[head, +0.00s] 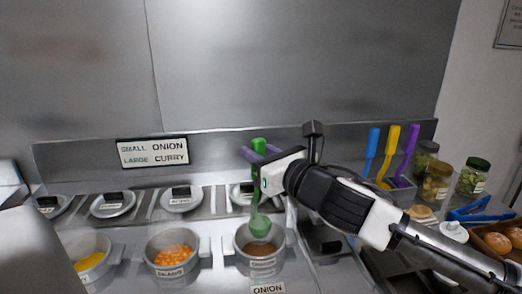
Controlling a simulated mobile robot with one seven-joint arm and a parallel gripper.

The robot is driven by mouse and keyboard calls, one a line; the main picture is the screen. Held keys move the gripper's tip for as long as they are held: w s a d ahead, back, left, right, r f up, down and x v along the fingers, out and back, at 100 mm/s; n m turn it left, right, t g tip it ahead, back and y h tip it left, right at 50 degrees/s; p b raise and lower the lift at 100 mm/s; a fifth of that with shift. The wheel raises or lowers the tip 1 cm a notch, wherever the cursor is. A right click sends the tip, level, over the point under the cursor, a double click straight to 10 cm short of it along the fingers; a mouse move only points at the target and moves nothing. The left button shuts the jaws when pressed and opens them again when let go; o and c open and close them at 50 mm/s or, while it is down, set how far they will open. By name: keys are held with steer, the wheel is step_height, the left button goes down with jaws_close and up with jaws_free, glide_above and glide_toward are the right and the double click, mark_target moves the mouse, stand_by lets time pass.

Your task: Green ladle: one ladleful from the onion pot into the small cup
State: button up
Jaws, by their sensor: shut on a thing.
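My gripper (257,158) is shut on the handle of the green ladle (255,203) above the right-hand pot of the row. The ladle hangs upright, and its bowl (260,226) is at the mouth of the onion pot (261,262), which holds brown contents. I cannot tell whether the bowl touches the contents or holds any. A label reading ONION (268,289) is in front of this pot. I cannot make out the small cup in this view.
A pot with orange pieces (173,256) and a pot with yellow contents (90,260) stand to the left. Lids (182,199) lie behind the pots. Blue (372,145), yellow (389,150) and purple (406,150) utensils stand in a holder at right, near several jars (436,182).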

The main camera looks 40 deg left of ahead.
step_height(320, 180, down, 13)
steer(key=b, duration=0.9)
steer(key=shift+r+b, duration=0.1)
steer(key=shift+b, duration=0.2)
step_height(320, 180, up, 15)
steer(key=p, duration=1.2)
steer(key=shift+r, duration=0.2)
